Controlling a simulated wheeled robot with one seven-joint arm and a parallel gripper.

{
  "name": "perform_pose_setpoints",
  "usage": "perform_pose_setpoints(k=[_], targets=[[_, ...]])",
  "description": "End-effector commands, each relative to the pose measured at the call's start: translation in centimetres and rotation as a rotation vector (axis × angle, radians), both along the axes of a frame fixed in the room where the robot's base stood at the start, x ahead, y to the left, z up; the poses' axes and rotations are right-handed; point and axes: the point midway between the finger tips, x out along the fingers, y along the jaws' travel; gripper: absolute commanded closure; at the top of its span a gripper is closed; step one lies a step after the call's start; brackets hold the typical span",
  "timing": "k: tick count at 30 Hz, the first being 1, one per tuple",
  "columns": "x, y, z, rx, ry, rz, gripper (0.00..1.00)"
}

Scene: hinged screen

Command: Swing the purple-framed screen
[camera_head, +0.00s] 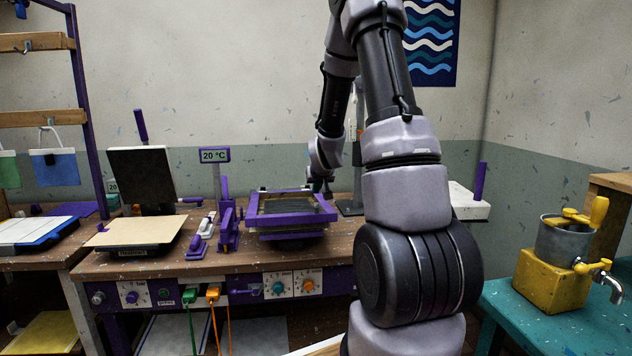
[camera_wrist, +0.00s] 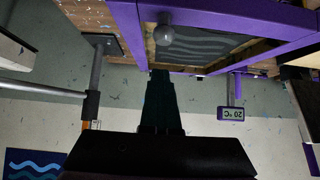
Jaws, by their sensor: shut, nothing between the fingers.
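The purple-framed screen (camera_head: 290,219) lies about level on the wooden workbench, in the middle of the head view. In the wrist view its purple frame (camera_wrist: 225,22) fills the top, with dark mesh and wavy lines inside. A round grey knob (camera_wrist: 165,36) shows by the mesh. My gripper (camera_head: 322,184) is at the screen's far right corner in the head view. In the wrist view my gripper (camera_wrist: 160,75) is shut and empty, its fingertips pointing at the frame's edge near the knob. I cannot tell whether they touch it.
A purple toggle clamp (camera_head: 228,226) and a 20 °C sign (camera_head: 215,155) stand left of the screen. A dark upright plate (camera_head: 142,176) and a tan board (camera_head: 137,229) are farther left. A teal table with a yellow-based pot (camera_head: 562,245) is at right.

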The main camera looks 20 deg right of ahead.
Motion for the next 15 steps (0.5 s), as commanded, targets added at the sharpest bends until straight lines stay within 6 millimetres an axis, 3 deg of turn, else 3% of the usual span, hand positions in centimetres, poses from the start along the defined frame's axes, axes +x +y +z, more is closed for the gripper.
perform_pose_setpoints(k=[6,15], targets=[[0.5,-0.1,1.9,-0.001,-0.002,0.000,1.00],[0.6,-0.2,2.7,0.001,0.002,0.000,1.00]])
